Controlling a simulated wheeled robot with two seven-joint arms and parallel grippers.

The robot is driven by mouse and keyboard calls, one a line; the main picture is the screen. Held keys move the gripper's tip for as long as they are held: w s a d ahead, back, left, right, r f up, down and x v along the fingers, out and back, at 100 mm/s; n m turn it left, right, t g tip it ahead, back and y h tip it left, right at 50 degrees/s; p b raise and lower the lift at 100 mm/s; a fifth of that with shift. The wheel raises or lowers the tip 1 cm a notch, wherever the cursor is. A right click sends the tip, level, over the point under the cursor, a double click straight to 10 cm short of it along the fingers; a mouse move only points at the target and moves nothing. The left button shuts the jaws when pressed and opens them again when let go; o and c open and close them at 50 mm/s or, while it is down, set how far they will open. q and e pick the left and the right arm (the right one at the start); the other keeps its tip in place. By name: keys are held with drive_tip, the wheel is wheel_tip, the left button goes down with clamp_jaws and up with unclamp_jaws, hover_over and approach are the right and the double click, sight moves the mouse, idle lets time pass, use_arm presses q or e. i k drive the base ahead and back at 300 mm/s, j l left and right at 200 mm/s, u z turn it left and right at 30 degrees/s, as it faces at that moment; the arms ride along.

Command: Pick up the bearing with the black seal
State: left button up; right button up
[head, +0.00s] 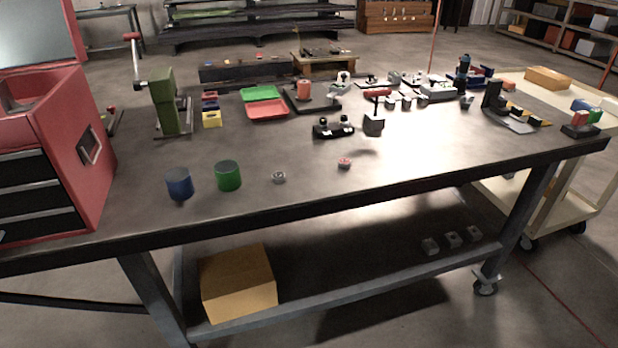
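Two small ring-shaped parts that look like bearings lie apart near the front of the grey workbench (400,160) in the head view. One is a silver-grey bearing (279,177) with a darker centre, a little right of the green cylinder. It is too small to tell for sure whether its seal is black. The other is a bearing with a red face (345,163), further right and slightly farther back. Neither of my grippers shows in the head view.
A blue cylinder (180,184) and a green cylinder (228,175) stand left of the grey bearing. A red tool chest (90,150) is at the far left. Red (267,109) and green (260,93) trays lie farther back. Bench space around the bearings is clear.

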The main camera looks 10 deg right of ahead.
sight(278, 178)
drive_tip(key=i+l+u, duration=0.1)
drive_tip(key=l, duration=0.25)
drive_tip(key=i+l+u, duration=0.1)
drive_tip(key=l, duration=0.3)
drive_tip(key=i+l+u, duration=0.1)
drive_tip(key=i+l, duration=0.15)
drive_tip(key=l, duration=0.15)
drive_tip(key=i+l+u, duration=0.1)
drive_tip(key=l, duration=0.3)
